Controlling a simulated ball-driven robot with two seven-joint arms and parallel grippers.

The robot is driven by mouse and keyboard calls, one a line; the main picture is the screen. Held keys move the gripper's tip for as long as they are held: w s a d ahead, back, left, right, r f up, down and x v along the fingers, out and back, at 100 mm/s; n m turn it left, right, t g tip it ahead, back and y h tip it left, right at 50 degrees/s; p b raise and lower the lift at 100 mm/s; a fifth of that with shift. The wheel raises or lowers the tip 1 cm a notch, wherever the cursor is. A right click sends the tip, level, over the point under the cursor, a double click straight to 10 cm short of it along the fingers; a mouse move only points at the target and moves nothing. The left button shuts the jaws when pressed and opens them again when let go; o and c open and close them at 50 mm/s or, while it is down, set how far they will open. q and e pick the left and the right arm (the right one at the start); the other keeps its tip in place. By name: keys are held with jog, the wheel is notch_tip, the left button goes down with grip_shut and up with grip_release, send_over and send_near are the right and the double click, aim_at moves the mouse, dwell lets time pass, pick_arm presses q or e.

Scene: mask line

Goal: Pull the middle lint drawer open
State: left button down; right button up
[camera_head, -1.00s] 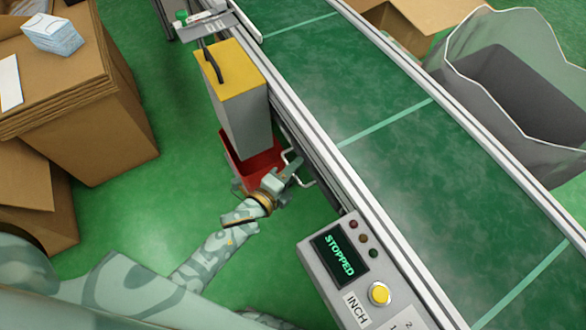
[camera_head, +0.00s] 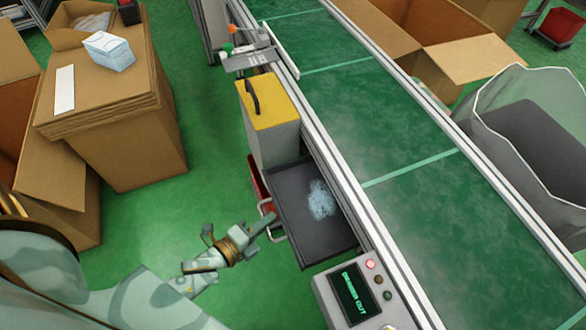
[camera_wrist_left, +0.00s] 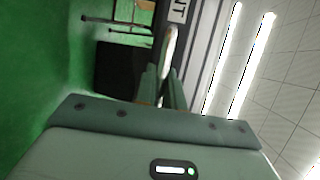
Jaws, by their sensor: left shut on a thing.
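The lint drawer (camera_head: 292,190) is a dark, shallow tray that stands out from the side of the conveyor, with pale blue-grey lint (camera_head: 321,199) in it. Its metal handle (camera_head: 271,233) is at the front, on the left side in the head view. My left gripper (camera_head: 268,222) is shut on this handle. In the left wrist view my gripper's fingers (camera_wrist_left: 160,88) close around the bright handle bar (camera_wrist_left: 169,48). My right gripper is not in view.
A grey box with a yellow top (camera_head: 270,105) stands just behind the drawer, with a red bin (camera_head: 257,183) partly hidden below. The control panel (camera_head: 355,297) reads "DRAWER OUT" with a red lamp lit. Cardboard boxes (camera_head: 115,135) stand left; green floor between is clear.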

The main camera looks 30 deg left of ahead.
pick_arm(q)
jog(key=s+a, duration=0.5)
jog(key=s, duration=0.2)
jog(key=shift+a, duration=0.2)
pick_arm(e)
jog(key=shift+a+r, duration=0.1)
pick_arm(q)
jog(key=c, duration=1.5)
grip_release()
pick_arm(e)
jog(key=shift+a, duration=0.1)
